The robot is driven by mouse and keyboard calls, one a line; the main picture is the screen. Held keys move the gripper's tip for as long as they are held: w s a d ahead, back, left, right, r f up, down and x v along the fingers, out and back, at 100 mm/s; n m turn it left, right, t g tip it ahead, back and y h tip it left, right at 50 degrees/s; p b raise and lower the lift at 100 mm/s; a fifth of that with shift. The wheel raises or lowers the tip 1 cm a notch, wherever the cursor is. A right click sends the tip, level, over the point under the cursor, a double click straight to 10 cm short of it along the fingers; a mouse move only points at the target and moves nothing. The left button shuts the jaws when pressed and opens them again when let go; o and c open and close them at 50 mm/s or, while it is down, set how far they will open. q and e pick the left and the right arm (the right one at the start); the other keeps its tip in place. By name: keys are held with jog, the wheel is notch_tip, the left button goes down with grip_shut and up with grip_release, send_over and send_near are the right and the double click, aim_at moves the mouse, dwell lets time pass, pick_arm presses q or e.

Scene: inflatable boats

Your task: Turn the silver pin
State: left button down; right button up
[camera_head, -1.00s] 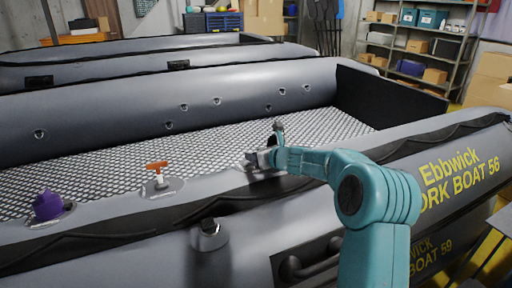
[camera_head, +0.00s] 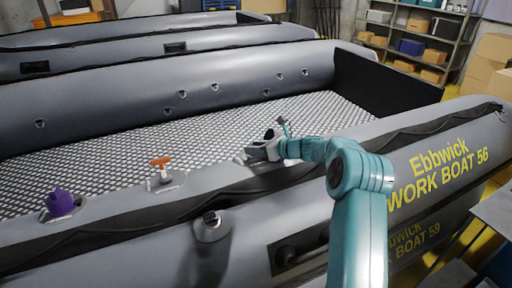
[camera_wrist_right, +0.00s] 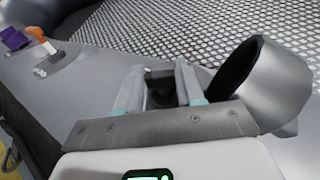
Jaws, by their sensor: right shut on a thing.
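My right gripper (camera_head: 257,150) is at the near tube of the front boat, to the right of the orange-handled fitting. It also shows in the right wrist view (camera_wrist_right: 160,72), where its two fingers stand on either side of a dark grey piece (camera_wrist_right: 160,90). I take this piece to be the silver pin; the gripper is shut on it. In the head view the gripper mostly hides the pin, and its turn angle cannot be told. My left gripper is not in view.
A dark-topped valve (camera_head: 210,219) is on the near side. The patterned boat floor (camera_head: 120,160) is clear. Shelves (camera_head: 415,40) stand behind.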

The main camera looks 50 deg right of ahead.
jog(key=shift+r, duration=0.1)
jog(key=o, duration=0.8)
jog(key=shift+o, duration=1.2)
jog(key=shift+r, duration=0.1)
jog(key=shift+s, duration=0.1)
